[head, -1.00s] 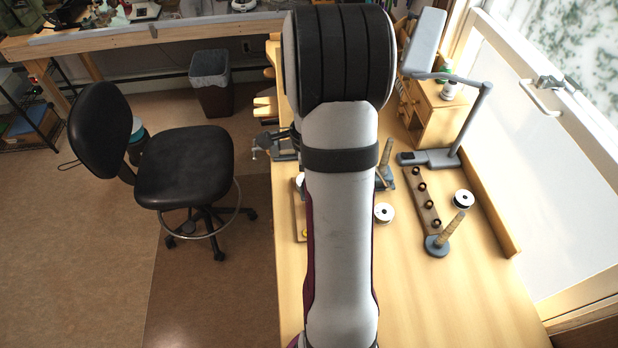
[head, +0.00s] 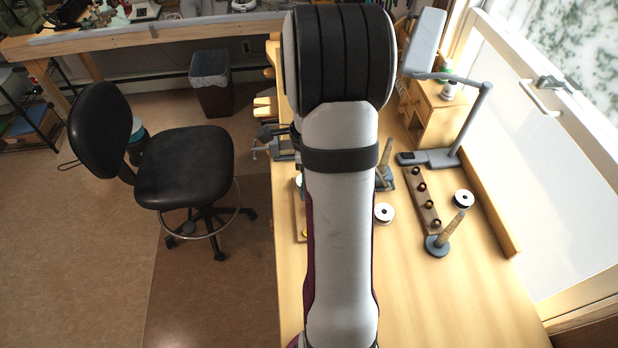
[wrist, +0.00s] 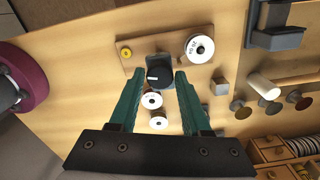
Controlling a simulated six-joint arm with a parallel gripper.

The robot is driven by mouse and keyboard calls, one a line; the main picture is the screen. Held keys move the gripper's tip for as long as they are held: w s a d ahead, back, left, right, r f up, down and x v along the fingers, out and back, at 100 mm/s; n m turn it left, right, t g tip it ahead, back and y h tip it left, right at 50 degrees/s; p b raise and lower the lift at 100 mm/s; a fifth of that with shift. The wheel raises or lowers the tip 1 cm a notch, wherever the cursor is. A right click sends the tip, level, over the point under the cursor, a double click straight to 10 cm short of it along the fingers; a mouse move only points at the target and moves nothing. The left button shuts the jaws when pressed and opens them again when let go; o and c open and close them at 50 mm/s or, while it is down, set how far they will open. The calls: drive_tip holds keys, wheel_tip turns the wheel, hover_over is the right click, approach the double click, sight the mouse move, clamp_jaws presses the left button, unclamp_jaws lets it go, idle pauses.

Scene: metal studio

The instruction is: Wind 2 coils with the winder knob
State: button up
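In the wrist view, a black winder knob (wrist: 158,72) stands on a wooden board (wrist: 185,52). A white labelled spool (wrist: 200,49) sits at the board's right, and a yellow round piece (wrist: 126,53) at its left. My gripper (wrist: 160,76) has two green fingers, one on each side of the knob. Gaps show between the fingers and the knob, so it looks open. In the head view my arm hides the gripper, the knob and most of the board; only the board's left edge (head: 299,222) shows.
Two spools (wrist: 152,99) (wrist: 158,122) appear between my fingers in the wrist view. Several pegs (wrist: 264,86) and a small drawer unit (wrist: 270,150) are at right. In the head view, a wooden cone stand (head: 437,243) and a white spool (head: 384,213) stand right of my arm.

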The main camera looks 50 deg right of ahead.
drive_tip(key=o, duration=0.3)
wheel_tip(320, 180, up, 16)
idle(0.3)
drive_tip(key=shift+f, duration=0.1)
